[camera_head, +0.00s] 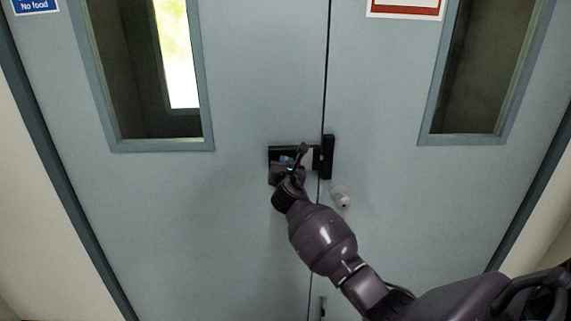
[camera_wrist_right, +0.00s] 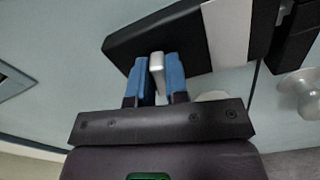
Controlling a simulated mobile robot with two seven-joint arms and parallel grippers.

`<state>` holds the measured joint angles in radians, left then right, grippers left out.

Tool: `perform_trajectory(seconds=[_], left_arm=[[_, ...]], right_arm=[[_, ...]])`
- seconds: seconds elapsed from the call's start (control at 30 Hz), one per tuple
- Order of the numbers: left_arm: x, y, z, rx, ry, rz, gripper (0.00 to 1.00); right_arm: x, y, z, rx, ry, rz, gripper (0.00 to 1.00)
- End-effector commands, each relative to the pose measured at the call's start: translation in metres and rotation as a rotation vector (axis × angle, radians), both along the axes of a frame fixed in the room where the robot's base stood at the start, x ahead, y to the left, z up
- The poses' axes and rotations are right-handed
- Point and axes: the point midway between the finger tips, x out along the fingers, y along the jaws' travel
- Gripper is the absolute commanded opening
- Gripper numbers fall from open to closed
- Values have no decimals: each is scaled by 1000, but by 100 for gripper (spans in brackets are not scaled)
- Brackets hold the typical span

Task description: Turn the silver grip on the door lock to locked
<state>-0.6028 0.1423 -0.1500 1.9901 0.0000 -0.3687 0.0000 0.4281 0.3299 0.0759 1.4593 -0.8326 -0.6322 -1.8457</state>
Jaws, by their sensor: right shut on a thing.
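The door lock (camera_head: 309,158) is a black box with a light grey plate, mounted across the seam of a grey-blue double door. In the right wrist view the lock's black body (camera_wrist_right: 185,38) runs tilted across the top. The silver grip (camera_wrist_right: 156,64) sticks out from it, between the blue fingertips of my right gripper (camera_wrist_right: 157,80). The gripper is shut on this grip. In the head view my right gripper (camera_head: 293,168) covers the grip and the left part of the lock. My left gripper is not in view.
A round pale door knob (camera_head: 341,196) sits just right of the seam, below the lock, close to my right arm. It also shows in the right wrist view (camera_wrist_right: 302,88). The door leaves (camera_head: 215,230) are flat and clear around the lock, with narrow windows above.

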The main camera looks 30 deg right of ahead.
Motion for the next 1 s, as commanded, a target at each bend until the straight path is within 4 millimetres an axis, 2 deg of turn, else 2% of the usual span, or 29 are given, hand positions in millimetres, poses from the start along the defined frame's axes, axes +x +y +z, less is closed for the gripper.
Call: perform_trajectory(seconds=[0.43, 1.0], left_arm=[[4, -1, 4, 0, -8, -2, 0], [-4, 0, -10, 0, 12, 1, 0]], right_arm=[[-1, -1, -3, 360, -218, -1, 0], [-2, -2, -5, 821, -500, -2, 0]])
